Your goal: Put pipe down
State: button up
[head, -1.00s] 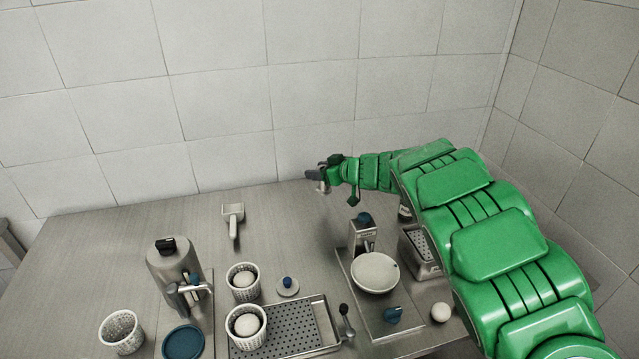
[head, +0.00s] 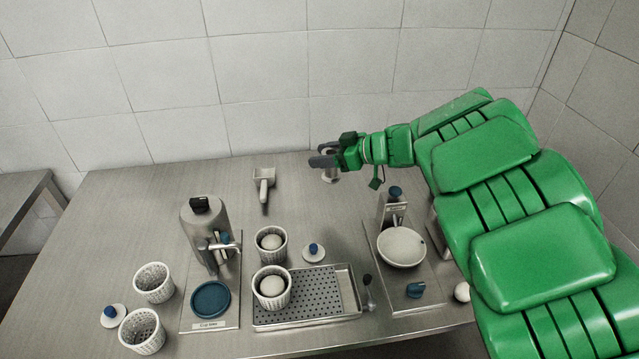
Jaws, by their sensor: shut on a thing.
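My gripper (head: 323,160) is at the back of the steel table, reaching in from the right. It is shut on a short, grey metal piece that looks like the pipe (head: 331,176). The pipe hangs below the fingers, roughly upright, and its upper part is hidden by them. I cannot tell whether its lower end touches the table (head: 130,215).
A scoop (head: 264,182) lies left of my gripper. The table around the pipe is clear.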

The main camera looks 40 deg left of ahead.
jog(key=shift+s+d+g, duration=0.1)
jog(key=shift+s+g, duration=0.2)
jog(key=shift+s, duration=0.2)
jog(key=shift+w+a+f, duration=2.3)
jog(key=shift+a+f, duration=0.15)
jog(key=shift+a, duration=0.1)
jog(key=shift+w+a+f, duration=2.3)
jog(key=shift+a+f, duration=0.1)
jog(key=shift+a, duration=0.1)
jog(key=shift+f, duration=1.5)
jog(key=shift+f, duration=0.15)
jog(key=o, duration=1.1)
jog(key=shift+o, duration=0.2)
jog(key=shift+v, duration=0.9)
jog(key=v, duration=1)
jog(key=shift+r, duration=0.2)
